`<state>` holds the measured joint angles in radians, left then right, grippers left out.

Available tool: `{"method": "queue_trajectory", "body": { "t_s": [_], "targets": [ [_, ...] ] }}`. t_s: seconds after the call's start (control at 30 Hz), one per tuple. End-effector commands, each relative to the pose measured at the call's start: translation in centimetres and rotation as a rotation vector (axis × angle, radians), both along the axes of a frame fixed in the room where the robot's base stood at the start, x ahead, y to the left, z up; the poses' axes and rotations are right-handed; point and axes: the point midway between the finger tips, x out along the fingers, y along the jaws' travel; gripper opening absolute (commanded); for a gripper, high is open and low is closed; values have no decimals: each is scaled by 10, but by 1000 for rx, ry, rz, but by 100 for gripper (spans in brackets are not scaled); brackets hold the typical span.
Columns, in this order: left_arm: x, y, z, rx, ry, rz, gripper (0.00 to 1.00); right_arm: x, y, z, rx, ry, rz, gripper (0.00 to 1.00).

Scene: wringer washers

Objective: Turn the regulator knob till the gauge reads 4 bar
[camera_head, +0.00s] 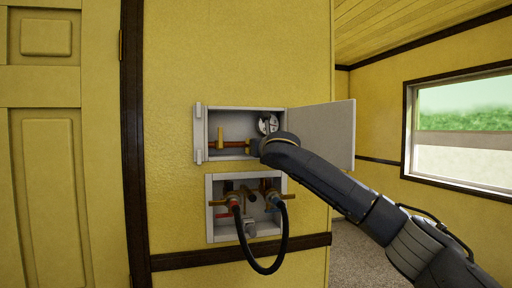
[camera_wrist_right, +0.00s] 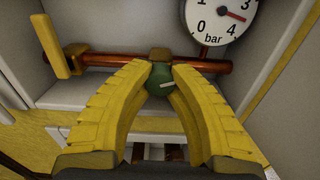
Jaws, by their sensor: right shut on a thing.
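The green regulator knob (camera_wrist_right: 160,79) sits below the copper pipe in the right wrist view, with a pale mark on its face pointing right and slightly up. My right gripper (camera_wrist_right: 160,84) is shut on it, with one yellow finger on each side. The gauge (camera_wrist_right: 222,16) is above and to the right. Its red needle points right and a little down, between 3 and 4 and short of the 4. In the head view the gauge (camera_head: 268,124) is small and partly unclear, and my right wrist hides the knob. My left gripper is not in view.
The copper pipe (camera_wrist_right: 110,61) carries a yellow lever handle (camera_wrist_right: 55,46) at left. The open wall box (camera_head: 199,133) has its door (camera_head: 340,130) swung right, above my arm. A lower box (camera_head: 211,215) holds taps and a hanging black hose (camera_head: 262,270).

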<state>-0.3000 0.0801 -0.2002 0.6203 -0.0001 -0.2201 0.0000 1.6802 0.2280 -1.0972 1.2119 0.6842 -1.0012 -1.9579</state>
Motion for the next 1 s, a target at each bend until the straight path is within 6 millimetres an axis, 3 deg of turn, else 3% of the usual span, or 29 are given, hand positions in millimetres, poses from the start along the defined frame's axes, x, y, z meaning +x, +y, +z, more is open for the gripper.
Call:
{"method": "queue_trajectory", "body": {
  "t_s": [0.63, 0.67, 0.7, 0.93, 1.0],
  "targets": [
    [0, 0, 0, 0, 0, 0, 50, 1, 1, -3, 119, 37, -1, 0],
    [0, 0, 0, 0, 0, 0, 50, 1, 1, -4, 118, 37, -1, 18],
    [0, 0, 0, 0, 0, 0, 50, 1, 1, -4, 118, 37, -1, 23],
    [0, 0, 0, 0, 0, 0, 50, 0, 1, -2, 119, 35, 0, 50],
    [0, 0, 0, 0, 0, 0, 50, 0, 1, -2, 119, 35, 0, 50]
  ]
}}
